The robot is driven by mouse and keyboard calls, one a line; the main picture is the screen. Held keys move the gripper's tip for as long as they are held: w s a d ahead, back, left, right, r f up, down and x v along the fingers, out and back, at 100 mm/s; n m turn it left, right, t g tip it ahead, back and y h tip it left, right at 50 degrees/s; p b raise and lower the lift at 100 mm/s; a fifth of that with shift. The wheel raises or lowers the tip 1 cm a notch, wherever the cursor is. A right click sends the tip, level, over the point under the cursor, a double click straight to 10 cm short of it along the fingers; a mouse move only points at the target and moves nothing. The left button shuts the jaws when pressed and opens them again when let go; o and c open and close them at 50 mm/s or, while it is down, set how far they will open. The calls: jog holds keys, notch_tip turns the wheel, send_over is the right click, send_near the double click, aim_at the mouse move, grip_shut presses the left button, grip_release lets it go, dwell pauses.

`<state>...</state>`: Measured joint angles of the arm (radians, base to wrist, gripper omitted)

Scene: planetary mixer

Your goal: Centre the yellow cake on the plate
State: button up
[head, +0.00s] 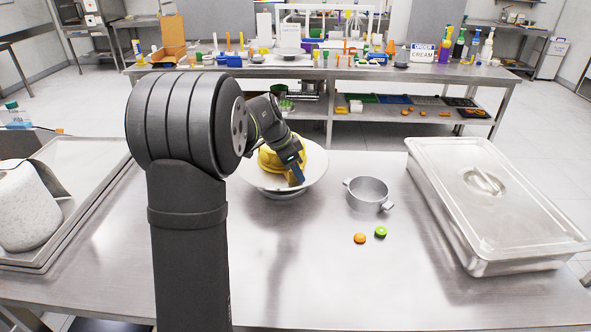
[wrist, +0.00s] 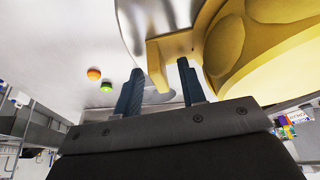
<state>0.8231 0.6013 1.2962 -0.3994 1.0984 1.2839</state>
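My gripper (head: 296,176) is low over the plate, at the cake's right front. In the wrist view its two blue fingers (wrist: 162,75) stand apart with a gap between them. I cannot tell whether either finger touches the tab.
A metal pot (head: 368,194) stands right of the plate, with an orange piece (head: 360,238) and a green piece (head: 380,232) in front. A large lidded pan (head: 490,200) is at the right. A tray (head: 85,215) lies left. The table's front middle is clear.

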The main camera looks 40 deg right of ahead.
jog(key=v, duration=1.7)
jog(key=shift+r, duration=0.2)
jog(key=x, duration=1.7)
jog(key=shift+f, duration=0.25)
jog(key=shift+w+d, duration=0.1)
jog(key=shift+w, duration=0.15)
jog(key=shift+s, duration=0.1)
